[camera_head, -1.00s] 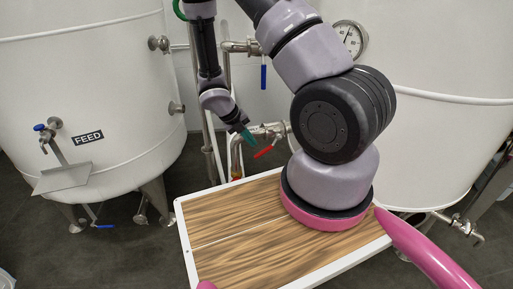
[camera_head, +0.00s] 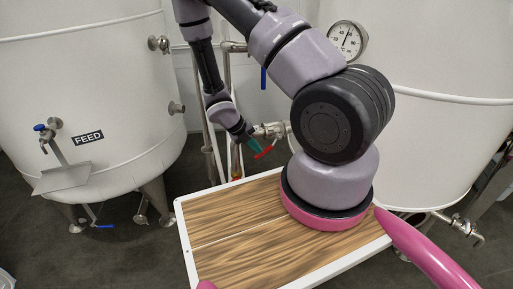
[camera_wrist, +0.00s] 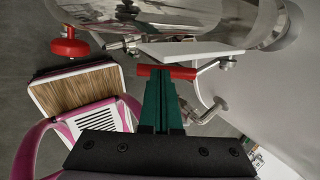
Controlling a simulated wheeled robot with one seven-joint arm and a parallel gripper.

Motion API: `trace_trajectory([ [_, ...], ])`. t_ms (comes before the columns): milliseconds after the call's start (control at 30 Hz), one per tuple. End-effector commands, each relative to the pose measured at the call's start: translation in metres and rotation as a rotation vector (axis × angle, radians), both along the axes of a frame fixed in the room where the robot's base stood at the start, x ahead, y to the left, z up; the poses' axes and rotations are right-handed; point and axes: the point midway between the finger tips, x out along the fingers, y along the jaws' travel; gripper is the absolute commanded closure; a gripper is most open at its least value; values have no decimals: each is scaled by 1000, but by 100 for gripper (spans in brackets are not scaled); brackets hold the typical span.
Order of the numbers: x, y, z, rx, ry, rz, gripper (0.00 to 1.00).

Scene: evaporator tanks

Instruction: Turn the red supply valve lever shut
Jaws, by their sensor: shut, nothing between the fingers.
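The red supply valve lever (camera_head: 265,153) is on a steel valve on the pipework between the two tanks, and slants down to the left in the head view. My gripper (camera_head: 254,146) has green fingers, and its tips are at the lever's upper left side. In the wrist view the red lever (camera_wrist: 180,73) lies crosswise just beyond the shut green fingertips (camera_wrist: 160,77). The tips look very close to it or touching; I cannot tell which. The fingers hold nothing and hide part of the valve in the wrist view.
A blue valve lever (camera_head: 263,78) hangs on the pipe above. A large tank marked FEED (camera_head: 88,137) stands left, another tank (camera_head: 440,130) right. A dial gauge (camera_head: 347,40) is on the right tank. A red round knob (camera_wrist: 70,46) shows in the wrist view.

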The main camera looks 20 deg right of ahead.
Motion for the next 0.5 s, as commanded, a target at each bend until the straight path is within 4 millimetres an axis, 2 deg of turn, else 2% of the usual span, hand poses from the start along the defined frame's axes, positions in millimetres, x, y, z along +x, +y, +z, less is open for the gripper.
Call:
trace_trajectory([
  [500, -2, -11, -35, -357, 40, 2, 100],
])
